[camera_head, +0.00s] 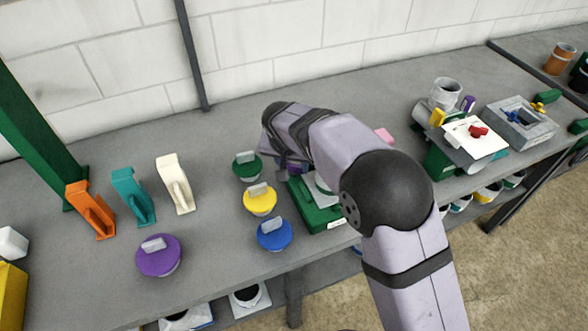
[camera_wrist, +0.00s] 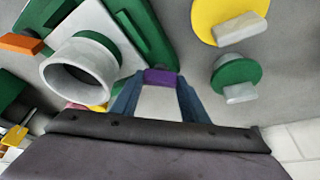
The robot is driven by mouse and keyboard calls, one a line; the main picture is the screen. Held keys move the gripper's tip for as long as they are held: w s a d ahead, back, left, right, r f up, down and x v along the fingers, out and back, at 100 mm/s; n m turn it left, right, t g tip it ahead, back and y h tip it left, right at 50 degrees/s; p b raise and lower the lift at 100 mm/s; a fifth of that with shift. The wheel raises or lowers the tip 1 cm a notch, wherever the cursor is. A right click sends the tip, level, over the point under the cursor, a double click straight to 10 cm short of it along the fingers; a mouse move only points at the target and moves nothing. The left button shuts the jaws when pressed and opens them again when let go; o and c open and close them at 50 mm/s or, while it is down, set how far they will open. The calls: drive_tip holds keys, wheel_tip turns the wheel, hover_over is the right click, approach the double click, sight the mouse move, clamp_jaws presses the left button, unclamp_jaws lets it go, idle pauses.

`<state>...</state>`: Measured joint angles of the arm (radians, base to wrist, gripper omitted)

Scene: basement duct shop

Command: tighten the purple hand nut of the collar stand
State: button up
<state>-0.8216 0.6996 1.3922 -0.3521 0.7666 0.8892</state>
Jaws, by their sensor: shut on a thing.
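The collar stand (camera_head: 312,212) is a green block on the bench, partly hidden behind my arm. In the wrist view its green frame (camera_wrist: 150,42), pale plate and round grey collar (camera_wrist: 80,72) show at upper left. The purple hand nut (camera_wrist: 160,76) lies between the two blue-grey fingertips of my gripper (camera_wrist: 161,84), beside the stand's green edge. My gripper is shut on it. In the head view a little purple (camera_head: 297,168) shows at the gripper, beside the stand. How far the nut is turned cannot be told.
Green (camera_head: 247,166), yellow (camera_head: 260,199) and blue (camera_head: 274,234) lidded pots stand close left of the stand. A purple one (camera_head: 158,255) is farther left, near orange, teal and cream brackets. Another loaded green stand (camera_head: 446,156) is at right. A wall runs behind.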

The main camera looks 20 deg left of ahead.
drive_tip(key=shift+a+m+h+b, duration=0.1)
drive_tip(key=shift+m+h+b, duration=0.35)
drive_tip(key=shift+m, duration=0.45)
drive_tip(key=o, duration=1.1)
drive_tip(key=shift+c, duration=0.2)
drive_tip(key=b+v, duration=0.2)
drive_tip(key=v, duration=0.5)
drive_tip(key=shift+r, duration=0.2)
